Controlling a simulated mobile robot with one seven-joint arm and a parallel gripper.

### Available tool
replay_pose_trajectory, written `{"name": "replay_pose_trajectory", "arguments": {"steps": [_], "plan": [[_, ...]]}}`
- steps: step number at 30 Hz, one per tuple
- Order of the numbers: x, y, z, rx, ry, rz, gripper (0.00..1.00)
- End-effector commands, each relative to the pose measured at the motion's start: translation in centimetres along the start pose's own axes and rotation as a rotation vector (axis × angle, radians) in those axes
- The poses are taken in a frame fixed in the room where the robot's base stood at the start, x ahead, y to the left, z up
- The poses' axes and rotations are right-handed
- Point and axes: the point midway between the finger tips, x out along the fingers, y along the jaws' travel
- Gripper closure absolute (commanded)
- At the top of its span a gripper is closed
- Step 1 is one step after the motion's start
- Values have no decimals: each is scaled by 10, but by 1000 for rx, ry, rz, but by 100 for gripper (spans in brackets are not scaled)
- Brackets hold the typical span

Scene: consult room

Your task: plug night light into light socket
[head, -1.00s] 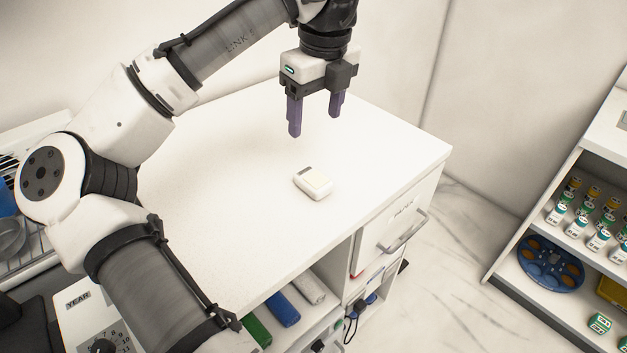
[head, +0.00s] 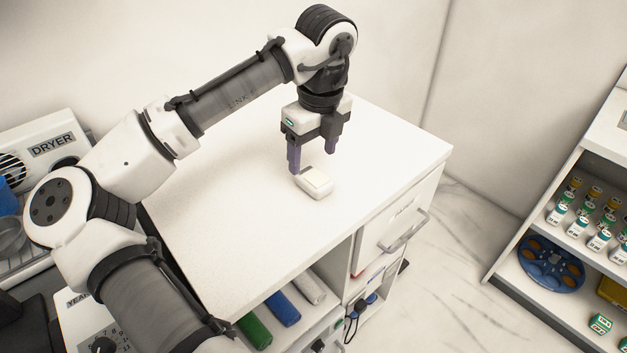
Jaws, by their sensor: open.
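A small off-white block-shaped device, which looks like the night light (head: 316,184), lies on the white cabinet top. My gripper (head: 313,160) points down with its purple fingers open, just above and behind the night light. The left finger is at the night light's back left corner in the picture; I cannot tell whether it touches. The right finger is behind it. Nothing is held between the fingers. I cannot make out a light socket in this view.
The cabinet top (head: 215,220) is otherwise clear. Rolled towels (head: 282,308) and dark cables (head: 352,315) sit on the shelves below. A dryer (head: 50,150) stands at left. A shelf of vials (head: 585,215) stands at right, beyond open floor.

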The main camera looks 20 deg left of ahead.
Motion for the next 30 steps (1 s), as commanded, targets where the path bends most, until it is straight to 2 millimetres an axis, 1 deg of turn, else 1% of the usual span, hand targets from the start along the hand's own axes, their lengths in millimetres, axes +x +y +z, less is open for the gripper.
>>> {"name": "replay_pose_trajectory", "arguments": {"steps": [4, 6, 8, 13, 17, 20, 28, 30], "plan": [[0, 0, 0, 0, 0, 0, 33], [4, 0, -1, 0, 0, 2, 33], [11, 0, -2, 0, -1, 3, 33], [37, -1, -7, 0, -1, 3, 33], [49, -1, -7, -1, 0, 1, 33], [52, -2, -7, -1, 0, 0, 33], [52, -2, -7, 0, 0, 0, 33], [52, -2, -7, 0, 0, 0, 42]]}}
